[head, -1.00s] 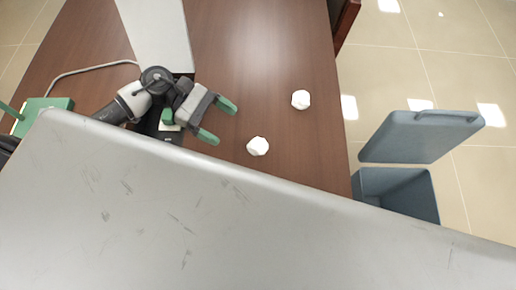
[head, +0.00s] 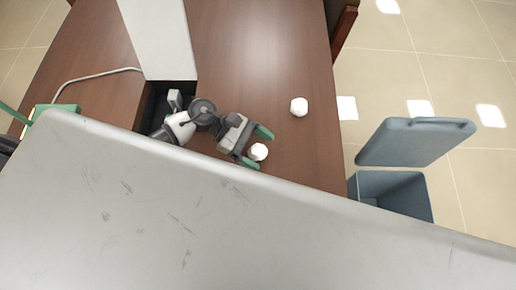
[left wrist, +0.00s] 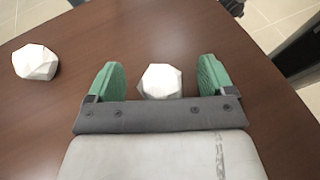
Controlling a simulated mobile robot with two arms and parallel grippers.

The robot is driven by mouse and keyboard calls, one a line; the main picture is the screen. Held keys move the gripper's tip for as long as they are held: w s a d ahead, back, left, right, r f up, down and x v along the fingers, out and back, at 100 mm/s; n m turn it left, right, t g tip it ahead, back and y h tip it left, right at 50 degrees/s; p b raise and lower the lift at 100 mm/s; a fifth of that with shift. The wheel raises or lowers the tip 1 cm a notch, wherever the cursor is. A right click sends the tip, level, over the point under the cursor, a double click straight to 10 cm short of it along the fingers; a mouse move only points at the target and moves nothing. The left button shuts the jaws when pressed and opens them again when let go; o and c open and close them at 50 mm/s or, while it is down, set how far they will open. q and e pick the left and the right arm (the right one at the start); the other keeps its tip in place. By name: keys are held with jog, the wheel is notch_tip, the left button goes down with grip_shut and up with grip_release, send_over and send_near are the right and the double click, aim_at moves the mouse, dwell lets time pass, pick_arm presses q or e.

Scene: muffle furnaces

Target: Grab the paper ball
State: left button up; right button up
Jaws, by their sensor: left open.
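Two white, faceted paper balls lie on the brown wooden table. The nearer paper ball (head: 258,151) sits between the green fingers of my left gripper (head: 257,147). In the left wrist view this paper ball (left wrist: 161,81) lies between the two open fingertips (left wrist: 160,80), with a gap on each side. The other paper ball (head: 299,107) lies farther off, up and to the right in the head view. It also shows at the left of the left wrist view (left wrist: 36,62). My right gripper is not in view.
A blue-grey bin (head: 395,193) with a raised lid (head: 415,143) stands on the tiled floor right of the table (head: 245,50). A large pale grey surface (head: 200,220) fills the foreground. A white panel (head: 158,38) stands at the back left.

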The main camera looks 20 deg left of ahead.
pick_arm(q)
jog(key=c, duration=1)
jog(key=shift+r, duration=0.1)
